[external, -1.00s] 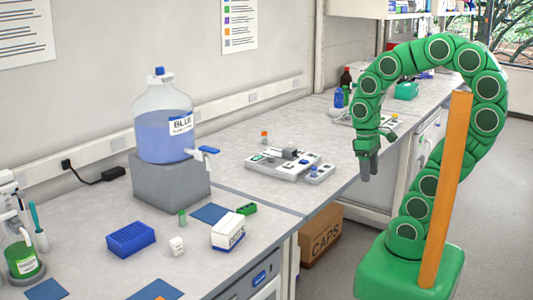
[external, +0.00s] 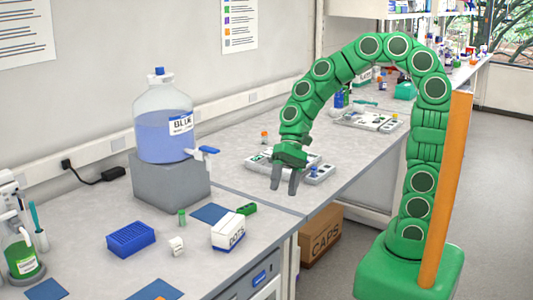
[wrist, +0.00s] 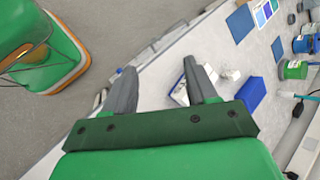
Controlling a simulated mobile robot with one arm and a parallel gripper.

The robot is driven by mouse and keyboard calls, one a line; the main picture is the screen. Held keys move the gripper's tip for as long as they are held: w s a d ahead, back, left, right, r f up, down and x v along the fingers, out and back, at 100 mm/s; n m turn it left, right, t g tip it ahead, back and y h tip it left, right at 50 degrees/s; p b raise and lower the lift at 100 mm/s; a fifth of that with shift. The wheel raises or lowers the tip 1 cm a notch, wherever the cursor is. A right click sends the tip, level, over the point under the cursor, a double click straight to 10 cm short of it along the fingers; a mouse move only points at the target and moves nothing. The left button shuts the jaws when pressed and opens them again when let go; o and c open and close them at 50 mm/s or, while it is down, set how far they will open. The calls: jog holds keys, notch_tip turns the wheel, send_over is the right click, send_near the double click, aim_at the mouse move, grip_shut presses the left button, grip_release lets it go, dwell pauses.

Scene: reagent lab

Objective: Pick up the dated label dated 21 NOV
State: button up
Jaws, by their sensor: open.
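No date reading 21 NOV is legible in either view, so I cannot tell which thing is the dated label. A small white item (external: 177,246) with faint marks sits on the near bench, right of the blue rack (external: 131,239); it also shows in the wrist view (wrist: 231,74). A white DOTS box (external: 228,233) stands to its right. My gripper (external: 283,186) is open and empty, above the bench's front part, in front of the grey tray. In the wrist view its two fingers (wrist: 160,68) are spread, and one partly hides the white box (wrist: 181,93).
A large BLUE bottle (external: 163,130) stands on a grey block (external: 170,182). The grey tray (external: 262,160) with small parts lies behind my gripper. A CAPS carton (external: 321,236) is on the floor.

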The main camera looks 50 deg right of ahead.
aim_at(178, 238)
jog(key=w+a+f+m+y, duration=0.1)
jog(key=w+a+m, duration=0.1)
jog(key=w+a, duration=0.1)
jog(key=w+a+f+m+y, duration=0.1)
jog(key=w+a+m, duration=0.1)
jog(key=w+a, duration=0.2)
jog(key=w+a+f+m+y, duration=0.1)
jog(key=w+a+m+y, duration=0.1)
jog(key=w+a, duration=0.2)
jog(key=shift+a+m, duration=0.3)
jog(key=w+a+f+m, duration=0.1)
jog(key=w+f+m, duration=0.1)
jog(key=w, duration=0.1)
jog(key=w+a+f+m+t+y, duration=0.1)
jog(key=w+a+f+m, duration=0.1)
jog(key=w+f, duration=0.1)
jog(key=w+a+f+m+t, duration=0.1)
jog(key=w+f+m, duration=0.2)
jog(key=shift+a+f, duration=0.15)
jog(key=shift+a, duration=0.25)
jog(key=shift+a+r+x, duration=0.1)
jog(key=shift+r+x, duration=0.05)
jog(key=shift+x, duration=1.15)
jog(key=shift+a+r+x, duration=0.1)
jog(key=shift+r+x, duration=0.05)
jog(key=shift+x, duration=1.1)
jog(key=shift+a+r+x, duration=0.1)
jog(key=shift+r+x, duration=0.05)
jog(key=shift+x, duration=1.15)
jog(key=shift+w+d, duration=0.1)
